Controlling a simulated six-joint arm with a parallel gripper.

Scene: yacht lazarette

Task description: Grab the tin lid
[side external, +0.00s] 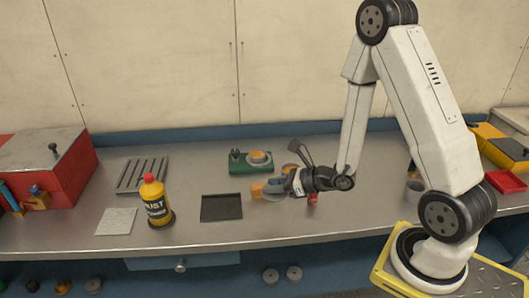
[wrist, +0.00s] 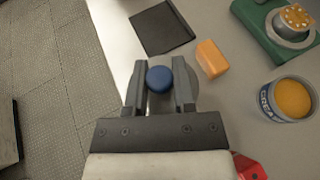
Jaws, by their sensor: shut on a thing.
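The tin lid looks like a pale grey disc (side external: 272,198) with a round blue knob (wrist: 159,79). My gripper (wrist: 159,88) is shut on the blue knob, one finger on each side. The grey disc shows only partly around the fingers in the wrist view. In the side view my gripper (side external: 279,187) reaches in from the right, low over the bench. I cannot tell whether the lid touches the bench. An open tin (wrist: 286,100) with amber contents stands to the right in the wrist view; it is partly hidden behind my gripper in the side view (side external: 290,168).
An orange block (wrist: 211,58) lies close to the lid. A dark tray (side external: 221,207), a green-based device (side external: 250,163) and a yellow bottle (side external: 156,202) stand on the bench (side external: 320,222). A red item (wrist: 248,166) is near my gripper. The bench's front edge is close.

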